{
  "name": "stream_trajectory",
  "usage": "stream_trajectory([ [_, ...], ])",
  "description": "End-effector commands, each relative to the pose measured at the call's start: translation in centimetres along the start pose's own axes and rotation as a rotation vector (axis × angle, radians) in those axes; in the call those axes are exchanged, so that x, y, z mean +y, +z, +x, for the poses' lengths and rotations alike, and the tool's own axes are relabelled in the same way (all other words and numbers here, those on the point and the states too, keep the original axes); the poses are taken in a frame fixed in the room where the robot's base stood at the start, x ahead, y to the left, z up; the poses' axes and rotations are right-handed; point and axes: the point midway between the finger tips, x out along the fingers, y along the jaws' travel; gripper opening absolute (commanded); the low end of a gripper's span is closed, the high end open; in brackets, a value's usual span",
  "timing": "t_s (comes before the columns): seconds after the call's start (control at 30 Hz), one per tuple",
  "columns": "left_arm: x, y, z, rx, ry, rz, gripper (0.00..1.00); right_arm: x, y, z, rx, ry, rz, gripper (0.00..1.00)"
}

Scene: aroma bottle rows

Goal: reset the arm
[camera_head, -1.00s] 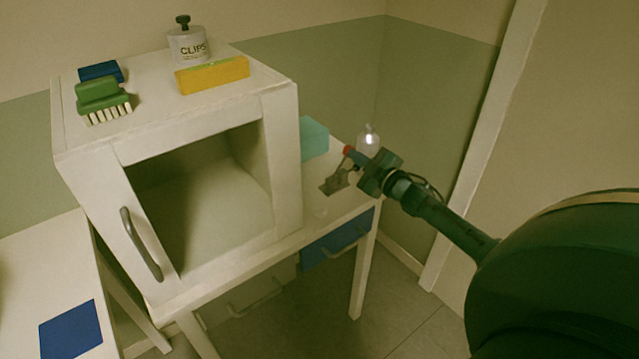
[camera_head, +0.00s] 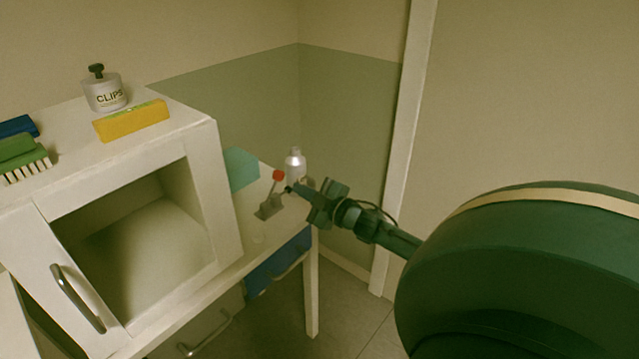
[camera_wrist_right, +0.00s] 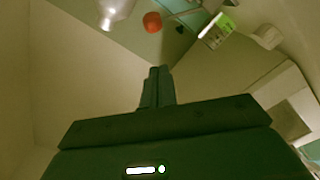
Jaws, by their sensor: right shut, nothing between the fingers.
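My right gripper (camera_head: 291,189) reaches in from the right over the right end of the white table. Its fingers are shut with nothing between them, and the closed fingers also show in the right wrist view (camera_wrist_right: 158,87). A small grey device with a lever (camera_head: 269,207) and a red knob (camera_head: 278,175) stands just left of the fingertips, with a small gap. The red knob also shows in the wrist view (camera_wrist_right: 152,22). A pale bottle (camera_head: 295,166) stands behind the gripper. My left gripper is out of view.
A white cabinet (camera_head: 228,205) with an open, empty compartment stands to the left. On top are a clips jar (camera_head: 104,95), a yellow box (camera_head: 132,121) and a green brush (camera_head: 18,155). A teal box (camera_head: 240,169) sits beside the cabinet. Open floor lies right of the table.

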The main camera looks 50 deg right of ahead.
Motion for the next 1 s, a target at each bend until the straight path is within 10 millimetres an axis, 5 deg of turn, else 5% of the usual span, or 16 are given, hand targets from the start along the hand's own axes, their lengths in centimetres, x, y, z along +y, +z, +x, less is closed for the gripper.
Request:
stream_trajectory([
  [0.3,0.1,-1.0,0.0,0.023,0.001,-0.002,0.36,-0.1,0.0,-4.4,0.001,-0.001,0.000,0.00],
  [0.73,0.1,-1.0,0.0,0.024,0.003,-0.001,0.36,-0.2,-0.1,-5.2,-0.001,-0.002,0.005,0.00],
  [0.87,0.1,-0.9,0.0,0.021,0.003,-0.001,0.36,-3.7,-0.3,-6.1,-0.036,-0.037,0.065,0.00],
  [1.0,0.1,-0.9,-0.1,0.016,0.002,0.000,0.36,-12.0,-1.7,-8.7,-0.130,-0.127,0.223,0.00],
])
